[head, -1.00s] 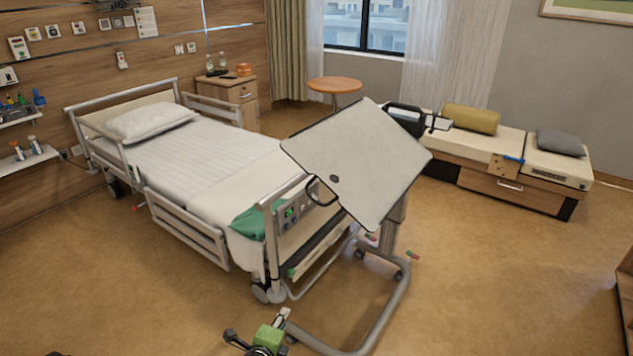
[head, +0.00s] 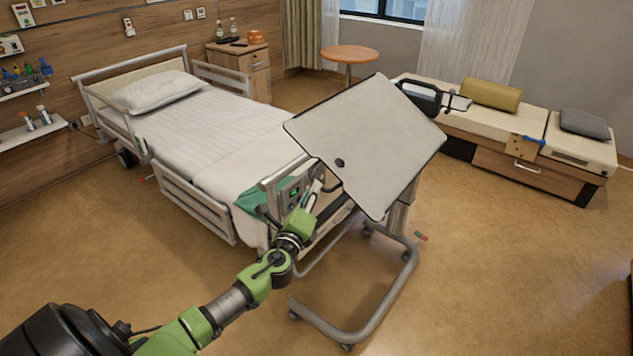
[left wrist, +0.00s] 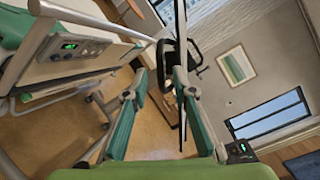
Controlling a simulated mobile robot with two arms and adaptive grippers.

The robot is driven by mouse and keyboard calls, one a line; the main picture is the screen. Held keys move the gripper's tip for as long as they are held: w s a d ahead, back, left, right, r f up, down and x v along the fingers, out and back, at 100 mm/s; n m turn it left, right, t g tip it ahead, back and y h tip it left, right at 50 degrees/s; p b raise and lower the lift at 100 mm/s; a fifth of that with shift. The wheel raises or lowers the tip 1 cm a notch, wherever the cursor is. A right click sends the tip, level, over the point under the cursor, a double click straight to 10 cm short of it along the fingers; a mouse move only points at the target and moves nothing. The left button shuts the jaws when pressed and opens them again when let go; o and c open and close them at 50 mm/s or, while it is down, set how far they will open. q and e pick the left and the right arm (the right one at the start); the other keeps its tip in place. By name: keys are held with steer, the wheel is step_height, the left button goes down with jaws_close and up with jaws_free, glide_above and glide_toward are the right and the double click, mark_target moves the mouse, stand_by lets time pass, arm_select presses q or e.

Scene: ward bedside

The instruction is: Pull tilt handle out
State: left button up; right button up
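The overbed table's pale top (head: 375,140) stands steeply tilted beyond the foot of the bed. A dark loop handle (head: 333,184) at its near left edge is mostly hidden by my left gripper (head: 318,184). In the left wrist view the two fingers (left wrist: 160,82) are apart, with nothing held between them. A black loop (left wrist: 164,66) shows beyond the fingertips there; I cannot tell whether it touches them. My right gripper is not in view.
The bed (head: 205,135) with its side rail (head: 190,205) and control panel (head: 293,192) lies close left of my arm. The table's grey base (head: 375,318) runs along the floor. A bench (head: 560,140) stands behind; floor at right is clear.

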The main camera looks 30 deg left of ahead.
arm_select(q)
steer(key=shift+x, duration=2.55)
steer(key=shift+c, duration=0.4)
jaws_close()
